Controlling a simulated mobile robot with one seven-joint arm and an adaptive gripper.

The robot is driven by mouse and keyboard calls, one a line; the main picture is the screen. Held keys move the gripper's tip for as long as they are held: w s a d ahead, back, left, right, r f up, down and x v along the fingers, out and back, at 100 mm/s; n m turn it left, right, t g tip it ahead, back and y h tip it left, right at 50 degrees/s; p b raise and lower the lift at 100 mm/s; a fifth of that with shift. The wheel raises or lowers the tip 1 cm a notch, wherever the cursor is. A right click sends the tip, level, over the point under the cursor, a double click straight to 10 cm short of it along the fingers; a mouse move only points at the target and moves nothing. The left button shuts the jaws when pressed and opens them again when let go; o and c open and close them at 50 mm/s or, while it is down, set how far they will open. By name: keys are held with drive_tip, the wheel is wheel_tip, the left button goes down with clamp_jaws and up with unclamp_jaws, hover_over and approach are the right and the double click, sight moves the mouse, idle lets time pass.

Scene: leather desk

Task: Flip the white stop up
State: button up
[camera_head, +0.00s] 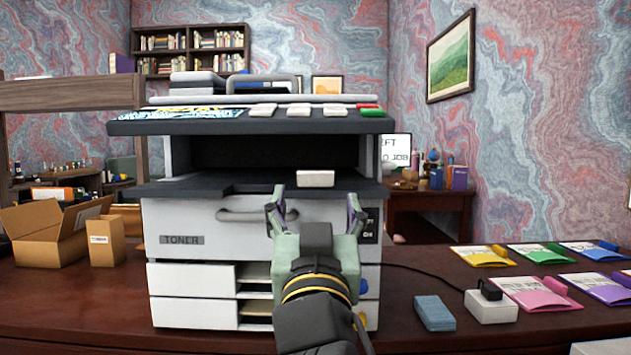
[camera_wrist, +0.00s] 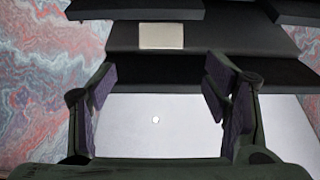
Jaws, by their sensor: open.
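The white stop (camera_head: 315,178) lies flat, as a small pale block, on the dark output ledge of the printer (camera_head: 190,218). It also shows in the wrist view (camera_wrist: 161,36), ahead of the fingers and centred a little left of the gap's middle. My gripper (camera_head: 316,212) is open and empty, in front of the printer and just below the ledge. In the wrist view my gripper (camera_wrist: 162,95) has its two purple-padded fingers spread wide, with the white printer front between and beyond them. The fingers do not appear to touch the stop.
An open cardboard box (camera_head: 45,235) and a small carton (camera_head: 106,242) stand left of the printer. On the right are a blue block (camera_head: 434,313), a white box with a plug (camera_head: 490,305) and several coloured packets. The printer's overhanging top (camera_head: 250,122) sits above the ledge.

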sight(316, 172)
drive_tip(key=p+x, duration=0.1)
drive_tip(key=x, duration=0.9)
drive_tip(key=shift+c, duration=0.5)
drive_tip(key=shift+r, duration=0.1)
drive_tip(key=c, duration=1.1)
